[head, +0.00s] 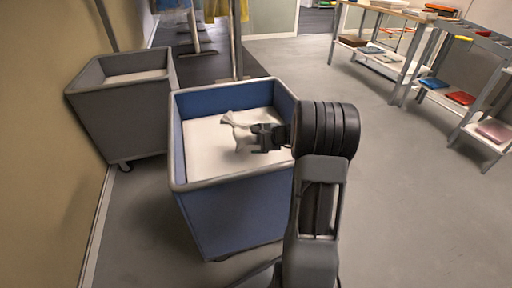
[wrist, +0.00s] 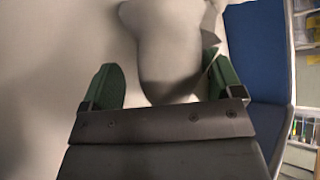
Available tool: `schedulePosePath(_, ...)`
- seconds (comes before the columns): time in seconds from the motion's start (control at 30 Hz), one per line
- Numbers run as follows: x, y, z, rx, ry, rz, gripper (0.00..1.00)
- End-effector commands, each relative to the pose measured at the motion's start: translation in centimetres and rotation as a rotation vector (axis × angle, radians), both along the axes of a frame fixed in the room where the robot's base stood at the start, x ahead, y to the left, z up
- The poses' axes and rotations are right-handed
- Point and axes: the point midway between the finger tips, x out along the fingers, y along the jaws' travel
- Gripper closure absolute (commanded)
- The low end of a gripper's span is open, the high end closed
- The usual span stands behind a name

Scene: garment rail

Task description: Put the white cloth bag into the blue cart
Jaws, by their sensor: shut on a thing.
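The white cloth bag (head: 240,132) is a small off-white bundle with a knotted top, seen in the head view above the pale inside of the blue cart (head: 228,213). My gripper (head: 257,138) is shut on the bag and reaches over the cart's right side. In the wrist view the bag (wrist: 168,55) fills the space in front of my gripper (wrist: 160,88), with one green finger to each side. I cannot tell whether the bag touches the cart's floor.
A grey cart (head: 122,113) stands behind and to the left, against the wall. Metal shelves with folded cloths (head: 460,97) stand at the right. Hanging garments (head: 226,10) show at the back. The floor to the right of the blue cart is clear.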

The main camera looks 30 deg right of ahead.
Motion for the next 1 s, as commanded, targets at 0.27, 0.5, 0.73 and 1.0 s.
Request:
schedulePosePath(0.27, 0.0, 0.0, -2.3, -0.001, -0.003, 0.0, 0.52)
schedulePosePath(0.5, 0.0, 0.0, -2.4, -0.001, -0.003, 0.0, 0.52)
schedulePosePath(0.73, 0.0, 0.0, -2.5, -0.001, 0.0, 0.0, 0.0)
schedulePosePath(1.0, -0.3, -0.2, -1.9, -0.001, -0.001, -0.001, 0.0)
